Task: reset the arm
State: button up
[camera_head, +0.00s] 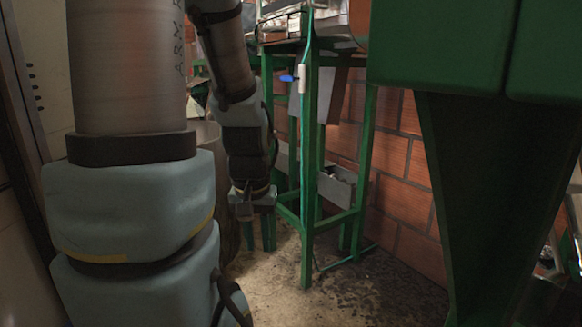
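My arm fills the left side of the view, with its thick upper links close to the camera and its thinner forearm hanging down behind them. My gripper (245,210) is at the arm's lower end, pointing down above the floor, left of the green metal stand (311,150). It is small and dark here, and I cannot make out whether its fingers are apart or together. I see nothing hanging from it.
A large green machine (470,45) with a tapering lower part (480,170) stands close on the right. A brick wall (405,190) is behind. Dirty concrete floor (300,305) lies open at the bottom middle.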

notch_tip(320, 180, up, 22)
jog(key=p, duration=2)
jog(key=shift+r, duration=0.2)
